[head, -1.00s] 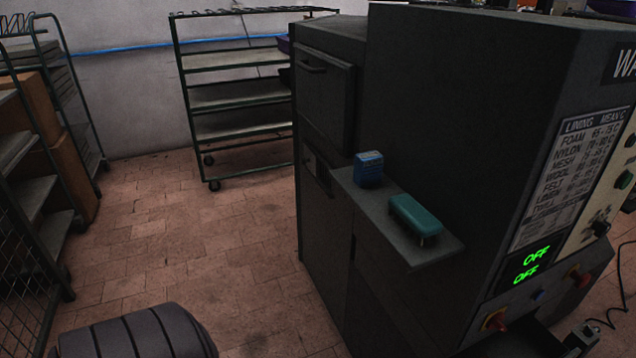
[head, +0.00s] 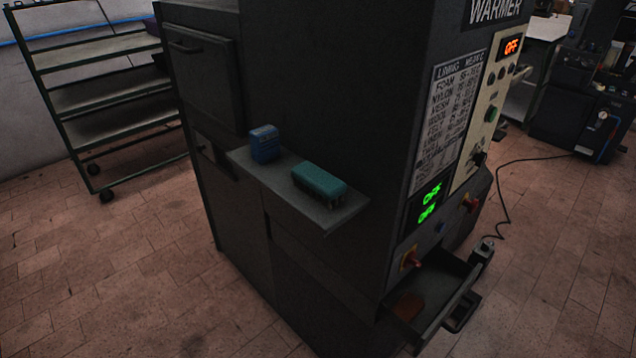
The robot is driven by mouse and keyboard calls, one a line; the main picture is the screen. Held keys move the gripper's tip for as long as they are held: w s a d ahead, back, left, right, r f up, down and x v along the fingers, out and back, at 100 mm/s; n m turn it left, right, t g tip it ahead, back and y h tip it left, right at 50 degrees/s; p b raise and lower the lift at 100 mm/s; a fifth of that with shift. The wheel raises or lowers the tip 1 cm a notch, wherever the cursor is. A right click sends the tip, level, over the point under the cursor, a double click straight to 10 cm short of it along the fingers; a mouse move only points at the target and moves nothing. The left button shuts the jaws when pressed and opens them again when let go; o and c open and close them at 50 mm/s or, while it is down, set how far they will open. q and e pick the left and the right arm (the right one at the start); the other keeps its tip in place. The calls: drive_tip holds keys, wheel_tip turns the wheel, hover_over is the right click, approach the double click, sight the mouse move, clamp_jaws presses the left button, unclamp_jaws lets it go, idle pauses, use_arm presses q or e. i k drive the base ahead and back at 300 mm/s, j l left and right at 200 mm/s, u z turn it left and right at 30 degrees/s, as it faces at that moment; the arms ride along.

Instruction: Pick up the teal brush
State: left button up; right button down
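The teal brush (head: 320,182) lies on a small grey shelf (head: 318,222) on the side of the dark machine. Its teal back faces up and dark bristles show beneath it. A small blue box (head: 264,144) stands on the same shelf, to the left of the brush and apart from it. Neither of my grippers shows in the head view.
The dark machine (head: 330,90) fills the middle, with an open drawer (head: 432,312) low at its front right. A wheeled rack (head: 105,100) stands at the back left. A cable (head: 500,200) lies on the floor at right. The tiled floor (head: 100,270) at left is clear.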

sight(326, 185)
drive_tip(key=i+l+u, duration=0.2)
drive_tip(key=l, duration=0.15)
drive_tip(key=i+l+u, duration=0.15)
drive_tip(key=l, duration=0.2)
drive_tip(key=i+l+u, duration=0.2)
drive_tip(key=l, duration=0.15)
drive_tip(key=k, duration=0.1)
